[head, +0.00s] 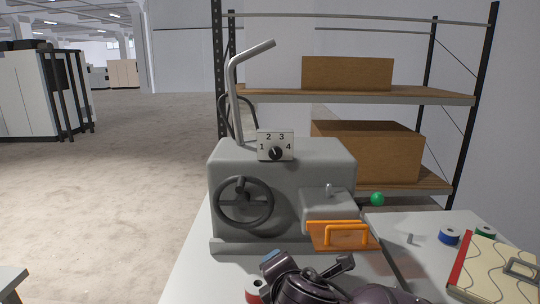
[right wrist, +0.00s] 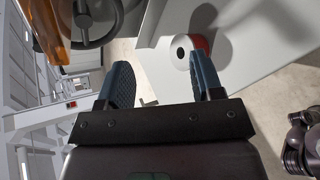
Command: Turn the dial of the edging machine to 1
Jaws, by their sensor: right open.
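The grey edging machine (head: 285,195) stands on the white table. On its top is a white plate (head: 285,138) marked 1, 2, 3 and 4, with the black dial (head: 276,154) at its lower middle. I cannot tell which number the dial points at. My right gripper (head: 308,259) is low in front of the machine, below and apart from the dial. In the right wrist view its two blue-padded fingers (right wrist: 160,84) are apart with nothing between them. My left gripper does not show in the head view.
A handwheel (head: 244,202) and an orange guard (head: 345,234) are on the machine's front. A bent grey bar (head: 235,95) rises at its left. A red-and-white spool (head: 254,290) stands near my right gripper. A quilted panel (head: 497,268) lies at right.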

